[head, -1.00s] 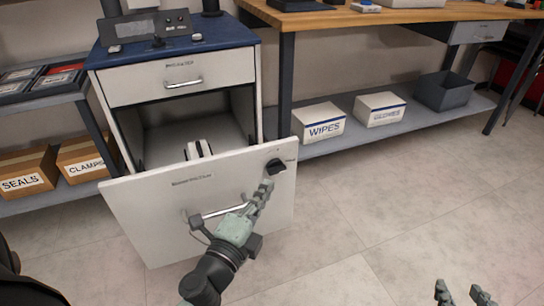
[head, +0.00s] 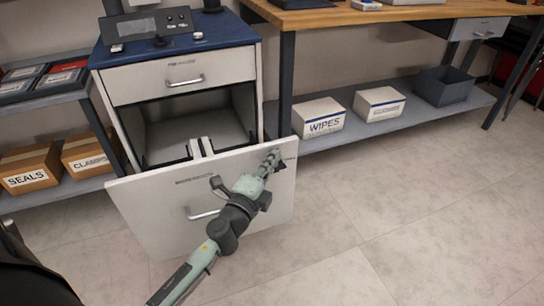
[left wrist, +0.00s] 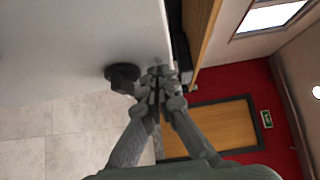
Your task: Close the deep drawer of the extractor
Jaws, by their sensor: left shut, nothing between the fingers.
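The deep drawer (head: 170,225) of the extractor cabinet (head: 180,60) is pulled out. Its white front stands away from the cabinet and the hollow behind it shows. A bar handle (head: 203,214) is on the front, partly behind my left arm. My left gripper (head: 271,158) is shut and empty at the upper right of the drawer front, by a dark knob (head: 281,165) that it partly hides. In the left wrist view, the closed fingertips (left wrist: 160,75) are beside the knob (left wrist: 122,76) and the white front (left wrist: 80,40). Contact cannot be told. My right gripper is out of view.
The shallow upper drawer (head: 180,80) is shut. A workbench (head: 370,14) stands to the right, with boxes (head: 318,118) and a grey bin (head: 444,88) on its lower shelf. A shelf (head: 60,190) with cartons stands left. The floor at right is clear.

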